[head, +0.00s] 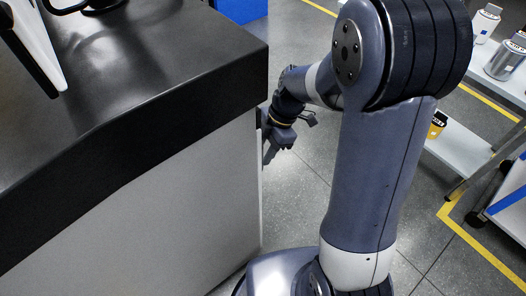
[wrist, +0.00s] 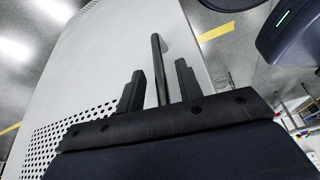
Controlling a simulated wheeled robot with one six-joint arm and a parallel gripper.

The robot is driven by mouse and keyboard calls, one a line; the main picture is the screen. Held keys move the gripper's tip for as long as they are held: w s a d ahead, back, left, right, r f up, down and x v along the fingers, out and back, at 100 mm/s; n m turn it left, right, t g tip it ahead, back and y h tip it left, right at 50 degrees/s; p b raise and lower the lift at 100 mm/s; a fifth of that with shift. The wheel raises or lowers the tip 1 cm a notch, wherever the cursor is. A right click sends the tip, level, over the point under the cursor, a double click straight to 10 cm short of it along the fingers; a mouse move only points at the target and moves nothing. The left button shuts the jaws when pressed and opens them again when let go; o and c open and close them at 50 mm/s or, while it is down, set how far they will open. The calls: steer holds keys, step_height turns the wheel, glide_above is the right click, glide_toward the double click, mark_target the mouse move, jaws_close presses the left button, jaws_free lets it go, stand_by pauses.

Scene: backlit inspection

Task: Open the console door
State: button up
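The console (head: 190,185) has a black top and a pale side, and fills the left of the head view. My gripper (head: 272,148) is at its right-hand edge, beside the face turned away from the head camera. In the wrist view a pale panel (wrist: 110,55), which looks like the door, rises behind my gripper (wrist: 159,68). A thin dark bar handle (wrist: 156,55) stands between the two fingers, with a gap visible on each side. The fingers are apart. I cannot tell how deep the handle lies between them. The panel looks closed, but its seam is not clear.
A perforated patch (wrist: 62,130) shows low on the panel. A white shelf (head: 462,155) with cans and bottles stands at the right. Yellow lines (head: 478,242) mark the grey floor. Open floor lies between console and shelf. A blue object (head: 240,10) stands behind the console.

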steer(key=shift+s+a+f, duration=0.1)
steer(key=shift+a+f, duration=0.1)
steer(key=shift+f, duration=0.3)
jaws_close()
stand_by(0.3)
